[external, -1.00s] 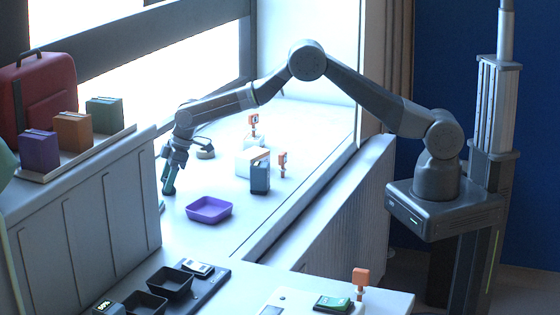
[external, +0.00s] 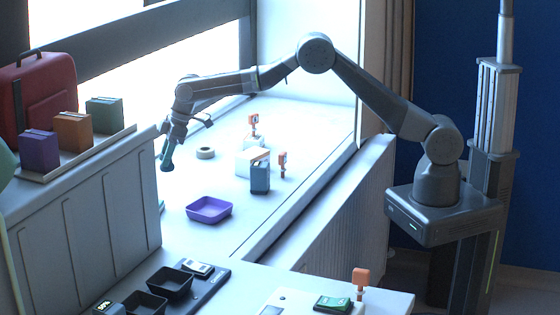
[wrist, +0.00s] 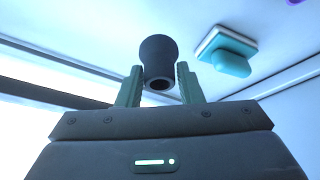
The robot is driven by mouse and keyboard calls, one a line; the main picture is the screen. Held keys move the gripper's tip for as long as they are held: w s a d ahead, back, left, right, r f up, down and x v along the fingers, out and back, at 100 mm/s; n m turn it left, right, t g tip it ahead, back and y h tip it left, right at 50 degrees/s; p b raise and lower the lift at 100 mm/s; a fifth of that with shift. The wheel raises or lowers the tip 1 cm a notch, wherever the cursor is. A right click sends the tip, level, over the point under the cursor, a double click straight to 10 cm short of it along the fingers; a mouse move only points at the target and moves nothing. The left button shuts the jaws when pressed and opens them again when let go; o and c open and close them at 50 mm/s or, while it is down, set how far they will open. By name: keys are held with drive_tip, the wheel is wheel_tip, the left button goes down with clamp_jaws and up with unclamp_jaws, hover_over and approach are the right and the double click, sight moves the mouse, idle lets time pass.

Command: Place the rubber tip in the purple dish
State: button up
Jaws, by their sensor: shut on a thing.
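The rubber tip (wrist: 158,58) is a dark, hollow, waisted piece. In the wrist view it sits between the two green fingers of my gripper (wrist: 160,88), which is shut on it. In the external view my gripper (external: 168,155) holds it above the white sill, up and left of the purple dish. The purple dish (external: 209,211) is a shallow square tray standing on the sill, and it looks empty. Only a sliver of purple (wrist: 295,2) shows at the top right corner of the wrist view.
A teal block on a pale base (wrist: 226,52) lies on the sill. A grey cabinet (external: 100,205) borders the sill at left.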

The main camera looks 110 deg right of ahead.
wheel_tip(320, 180, up, 3)
drive_tip(key=a, duration=0.2)
drive_tip(key=m+h+b, duration=0.1)
drive_tip(key=m, duration=0.3)
hover_over(209, 214)
drive_tip(key=shift+g, duration=0.3)
wheel_tip(209, 214, down, 5)
drive_tip(key=shift+a+f, duration=0.1)
drive_tip(key=shift+a, duration=0.05)
drive_tip(key=shift+f+p, duration=0.6)
drive_tip(key=shift+f, duration=1.7)
drive_tip(key=shift+f, duration=0.1)
drive_tip(key=o, duration=1)
drive_tip(key=shift+c, duration=0.2)
